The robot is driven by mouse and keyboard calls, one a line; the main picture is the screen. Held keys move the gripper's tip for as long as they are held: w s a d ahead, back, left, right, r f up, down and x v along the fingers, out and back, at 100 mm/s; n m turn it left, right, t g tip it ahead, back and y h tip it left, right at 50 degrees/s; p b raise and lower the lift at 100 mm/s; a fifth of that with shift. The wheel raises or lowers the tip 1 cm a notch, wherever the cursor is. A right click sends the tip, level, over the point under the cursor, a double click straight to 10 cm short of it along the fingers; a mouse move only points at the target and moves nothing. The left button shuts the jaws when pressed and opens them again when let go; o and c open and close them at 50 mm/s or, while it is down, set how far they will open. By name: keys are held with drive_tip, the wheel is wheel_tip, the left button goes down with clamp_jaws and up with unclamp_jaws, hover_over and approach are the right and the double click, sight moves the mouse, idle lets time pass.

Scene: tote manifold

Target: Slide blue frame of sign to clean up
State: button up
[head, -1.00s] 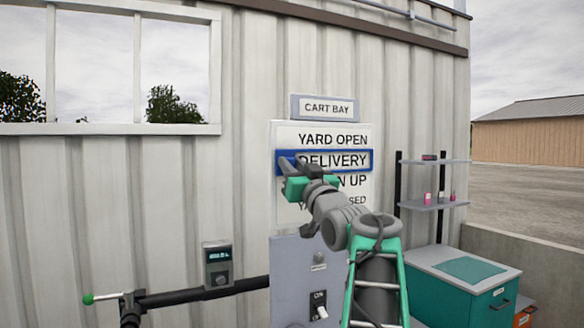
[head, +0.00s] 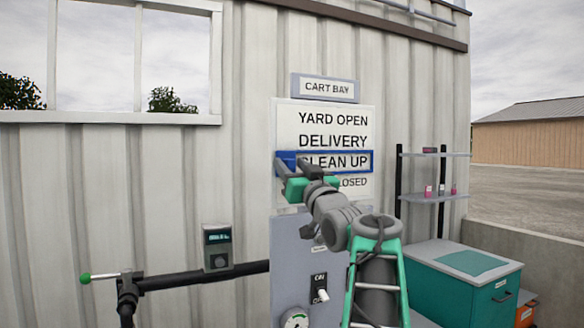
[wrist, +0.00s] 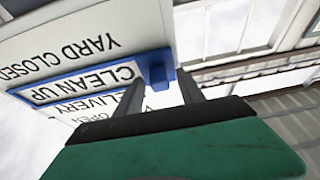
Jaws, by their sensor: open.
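The white sign (head: 324,112) lists YARD OPEN, DELIVERY, CLEAN UP and a last line partly hidden by my gripper, which reads YARD CLOSED in the wrist view. The blue frame (head: 367,161) surrounds the CLEAN UP line; its left end and part of the C are behind my gripper. In the wrist view the blue frame (wrist: 88,77) also encloses CLEAN UP. My gripper (head: 290,164) is at the frame's left end. Its open fingers (wrist: 160,84) stand on either side of the frame's blue tab (wrist: 156,66); I cannot tell whether they touch it.
A CART BAY plate (head: 326,88) hangs above the sign. A grey panel (head: 284,255) with a switch and gauge is below. A black pipe with a green-tipped lever (head: 85,278) runs lower left. A shelf (head: 436,197) and teal chest (head: 455,283) stand right.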

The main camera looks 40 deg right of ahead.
drive_tip(key=b+v, duration=0.2)
drive_tip(key=v, duration=0.5)
drive_tip(key=shift+s+f+b, duration=0.15)
drive_tip(key=shift+s+b, duration=0.15)
drive_tip(key=shift+s, duration=0.05)
drive_tip(key=shift+a, duration=0.1)
